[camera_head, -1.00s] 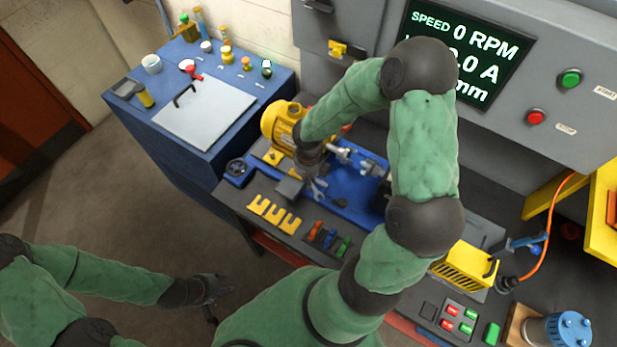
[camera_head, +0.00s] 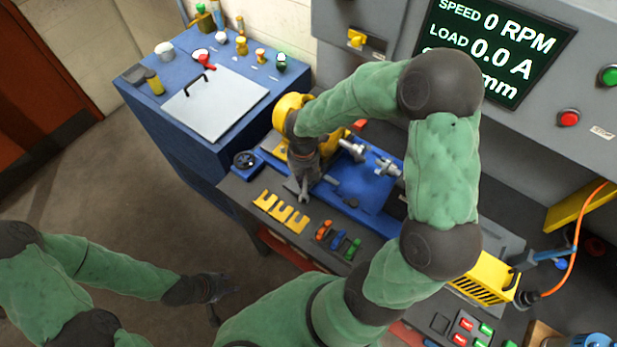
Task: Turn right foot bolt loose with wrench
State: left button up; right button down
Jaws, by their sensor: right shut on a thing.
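The yellow motor (camera_head: 287,108) sits on the blue bed at the bench's left end, partly covered by my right arm. My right gripper (camera_head: 304,182) points down beside the motor's near side and is shut on the grey wrench (camera_head: 303,197). One open jaw end of the wrench shows just below the fingers. The right foot bolt and the wrench's contact with it are hidden or too small to tell. My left gripper (camera_head: 224,304) is empty and looks open, hanging over the floor at the lower left, away from the bench.
Yellow slotted shims (camera_head: 281,212) and small orange, blue and green pieces (camera_head: 338,238) lie along the bench's front. A blue cabinet (camera_head: 185,140) with a white plate stands left. A yellow guard (camera_head: 482,278) is right of my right arm. The display reads 0 RPM.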

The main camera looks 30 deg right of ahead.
jog(key=shift+f+b, duration=0.55)
jog(key=shift+f, duration=0.75)
dwell(0.9)
dwell(0.4)
jog(key=shift+s+d+r+n+p, duration=0.25)
jog(key=shift+n+p, duration=0.15)
jog(key=shift+p, duration=0.3)
jog(key=shift+s+d+f+n+p, duration=0.25)
jog(key=shift+d+n+p, duration=0.2)
jog(key=shift+n+p, duration=0.3)
